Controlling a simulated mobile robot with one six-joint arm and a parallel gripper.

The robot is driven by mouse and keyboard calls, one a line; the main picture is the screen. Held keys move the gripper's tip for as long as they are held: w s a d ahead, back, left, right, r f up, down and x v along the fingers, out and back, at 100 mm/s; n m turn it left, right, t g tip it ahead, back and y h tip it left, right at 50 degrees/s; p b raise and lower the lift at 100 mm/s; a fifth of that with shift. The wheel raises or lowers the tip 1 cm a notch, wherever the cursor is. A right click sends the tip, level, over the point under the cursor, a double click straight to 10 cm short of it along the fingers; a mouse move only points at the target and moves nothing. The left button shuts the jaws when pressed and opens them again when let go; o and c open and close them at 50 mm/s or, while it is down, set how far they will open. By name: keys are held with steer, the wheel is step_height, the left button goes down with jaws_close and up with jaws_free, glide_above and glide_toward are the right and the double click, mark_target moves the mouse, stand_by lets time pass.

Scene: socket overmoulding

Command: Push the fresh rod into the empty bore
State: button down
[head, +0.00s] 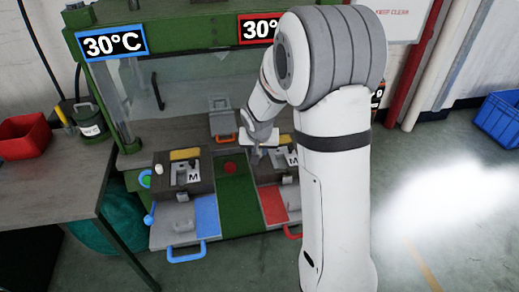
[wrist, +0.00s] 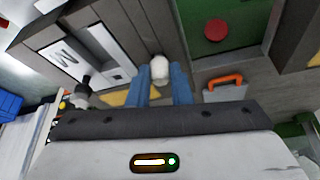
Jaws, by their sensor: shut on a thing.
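In the wrist view, a white rod with a rounded end (wrist: 160,70) sits between the two blue fingers of my gripper (wrist: 160,84), which is shut on it. The rod is at the edge of the right station's dark block, beside its pale M-marked plate (wrist: 72,55). I cannot tell whether the rod has entered a bore; no bore opening is clearly visible. In the head view my gripper (head: 258,150) is over the right block, partly hidden by my arm. Another white peg (head: 158,169) stands on the left station's block.
The left station has a blue-handled tray (head: 180,225); the right has a red-handled tray (head: 272,203), partly behind my arm. A red button (head: 229,168) lies between them. A grey plate with an orange handle (head: 224,124) is behind. A clear guard hangs above.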

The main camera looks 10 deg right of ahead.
steer(key=c, duration=1.2)
jaws_free()
steer(key=shift+c, duration=0.2)
steer(key=v, duration=0.7)
steer(key=shift+r, duration=0.35)
steer(key=shift+s+a, duration=0.1)
steer(key=shift+s, duration=0.1)
steer(key=s+r+n+g, duration=0.1)
steer(key=s+r, duration=0.1)
steer(key=s, duration=1)
steer(key=s+r+n+y, duration=0.1)
steer(key=s+r+n, duration=0.1)
steer(key=s, duration=1)
steer(key=shift+s+r+g, duration=0.35)
steer(key=shift+r+g, duration=0.05)
steer(key=shift+r, duration=0.4)
